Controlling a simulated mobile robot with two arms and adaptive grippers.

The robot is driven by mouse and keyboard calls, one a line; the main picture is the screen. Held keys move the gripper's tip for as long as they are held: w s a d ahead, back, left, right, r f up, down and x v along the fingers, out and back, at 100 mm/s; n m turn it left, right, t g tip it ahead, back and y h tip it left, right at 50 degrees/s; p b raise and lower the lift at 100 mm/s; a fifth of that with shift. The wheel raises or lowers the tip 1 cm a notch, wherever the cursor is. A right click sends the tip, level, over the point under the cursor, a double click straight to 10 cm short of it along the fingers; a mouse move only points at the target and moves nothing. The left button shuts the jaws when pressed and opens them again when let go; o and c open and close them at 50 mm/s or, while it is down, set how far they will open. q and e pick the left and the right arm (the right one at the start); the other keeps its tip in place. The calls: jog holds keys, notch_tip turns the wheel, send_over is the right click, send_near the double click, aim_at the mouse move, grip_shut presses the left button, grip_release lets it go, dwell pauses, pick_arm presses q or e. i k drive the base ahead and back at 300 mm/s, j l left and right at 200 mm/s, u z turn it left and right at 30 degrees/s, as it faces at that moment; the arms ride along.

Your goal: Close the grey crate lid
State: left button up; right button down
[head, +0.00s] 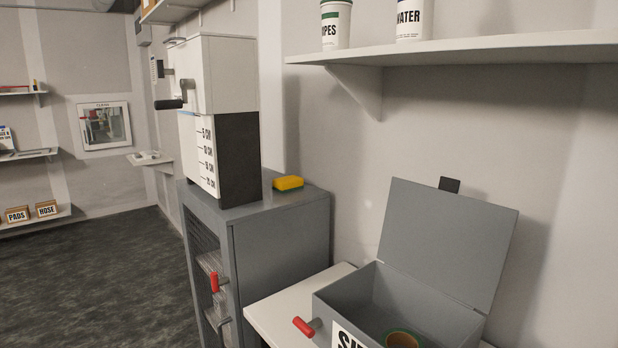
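The grey crate (328,303) stands on a white bench at the lower right. Its grey lid (447,240) is open, tilted up and leaning back towards the wall, with a dark tab (449,184) on its top edge. A round thing with a green rim (402,339) lies inside the crate, partly cut off by the frame. A white label on the crate's front is also cut off. Neither of my grippers is in view.
A grey cabinet (283,240) with a red handle stands left of the crate, bearing a white and black machine (235,150) and a yellow sponge (289,183). A white shelf (470,50) with containers hangs above the lid. The floor at left is clear.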

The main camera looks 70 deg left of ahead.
aim_at(456, 245)
jog(key=u, duration=1.7)
